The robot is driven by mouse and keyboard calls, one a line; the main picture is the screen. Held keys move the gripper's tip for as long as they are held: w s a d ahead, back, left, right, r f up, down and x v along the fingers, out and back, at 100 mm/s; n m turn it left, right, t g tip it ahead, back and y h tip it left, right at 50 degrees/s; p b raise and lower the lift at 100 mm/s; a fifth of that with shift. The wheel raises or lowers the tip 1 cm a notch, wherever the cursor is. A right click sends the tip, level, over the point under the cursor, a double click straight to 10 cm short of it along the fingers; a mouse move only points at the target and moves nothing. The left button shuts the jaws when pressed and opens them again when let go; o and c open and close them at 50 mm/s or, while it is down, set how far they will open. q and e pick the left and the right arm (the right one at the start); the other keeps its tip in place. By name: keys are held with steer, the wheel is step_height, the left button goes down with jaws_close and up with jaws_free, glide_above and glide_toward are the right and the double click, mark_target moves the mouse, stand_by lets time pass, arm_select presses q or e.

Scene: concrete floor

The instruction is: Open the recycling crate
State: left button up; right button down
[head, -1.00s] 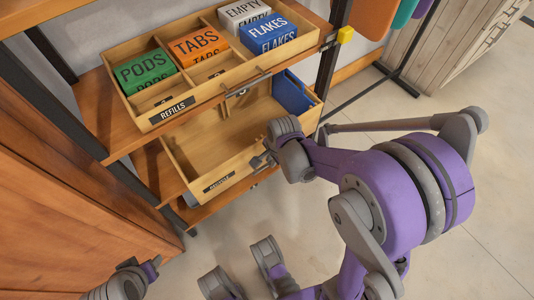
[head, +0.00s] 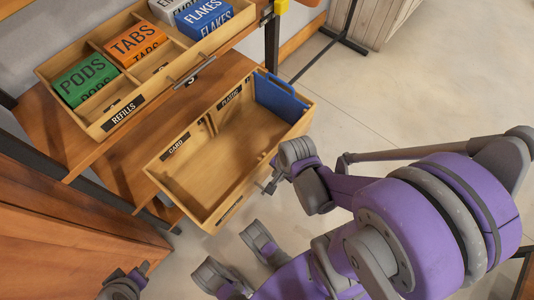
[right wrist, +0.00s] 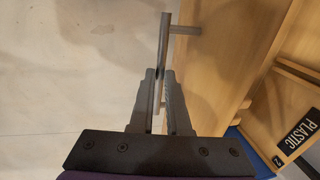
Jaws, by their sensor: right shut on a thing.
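The recycling crate (head: 213,214) is a light wooden open-topped crate on the lower shelf, under the refills crate. It stands well out from the shelf, and labels reading CARD and PLASTIC show inside. My right gripper (head: 270,186) is at its front side. In the right wrist view the fingers (right wrist: 161,100) are shut on the crate's grey bar handle (right wrist: 165,45), whose post meets the wooden front. What I take for my left gripper (head: 140,272) is at the bottom left, apart from the crate; its fingers are too small to read.
The refills crate (head: 107,124) above holds PODS, TABS, FLAKES and EMPTY boxes. A blue piece (head: 280,98) is at the recycling crate's right end. A wooden cabinet (head: 70,235) is at the left.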

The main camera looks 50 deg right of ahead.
steer(key=shift+s+d, duration=0.15)
steer(key=shift+s, duration=1.4)
steer(key=c, duration=0.9)
jaws_free()
steer(key=r+p, duration=0.2)
steer(key=r, duration=0.1)
steer(key=s+r+p, duration=0.1)
steer(key=r+p, duration=0.2)
steer(key=r, duration=0.1)
steer(key=s+r+p, duration=0.1)
steer(key=r+p, duration=0.1)
steer(key=r, duration=0.1)
steer(key=shift+r+p, duration=0.3)
